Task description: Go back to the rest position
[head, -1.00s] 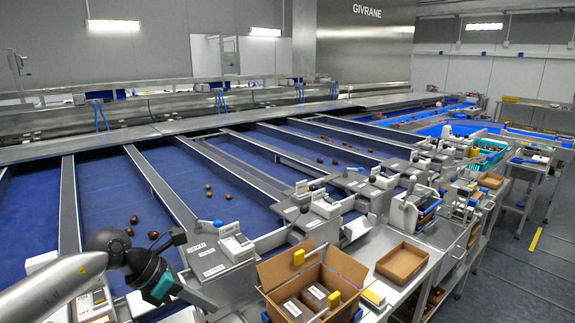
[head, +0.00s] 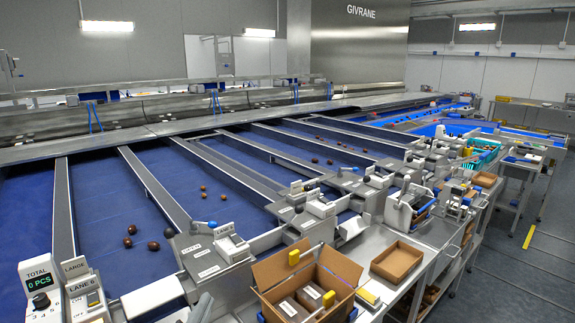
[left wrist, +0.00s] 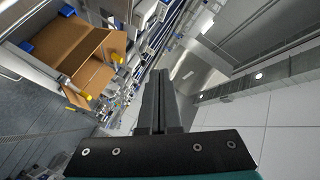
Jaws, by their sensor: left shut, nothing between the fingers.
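My left gripper (left wrist: 157,78) shows in the left wrist view with its two dark fingers closed together and nothing between them. The rest of my left arm is out of the head view. My right gripper is in neither view.
A counter marked TOTAL (head: 42,288) stands at the left.

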